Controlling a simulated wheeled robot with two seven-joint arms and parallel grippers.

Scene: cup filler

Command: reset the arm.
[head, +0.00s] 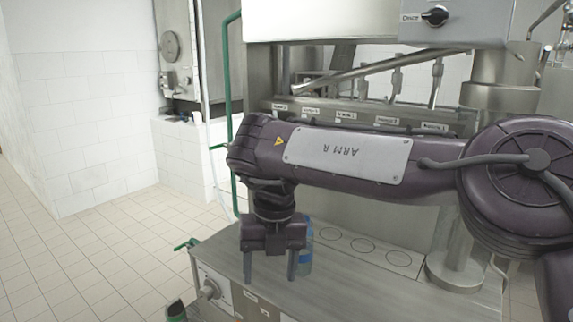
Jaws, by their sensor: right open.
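My right arm, labelled "ARM R", reaches across the head view from the right. Its gripper (269,266) points down over the left part of the metal machine table (350,297). The two fingers are apart with nothing visible between them. A clear bluish bottle or cup (305,258) stands just behind and to the right of the right finger, partly hidden by the gripper. I cannot tell whether they touch. My left gripper is not in view.
The filling machine (380,110) with labelled nozzles stands behind the arm. Empty round marks (363,245) lie on the table to the right. A thick metal post (458,255) rises at the right. A green pipe (228,110) runs up at the left. Tiled floor (110,255) is clear at the left.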

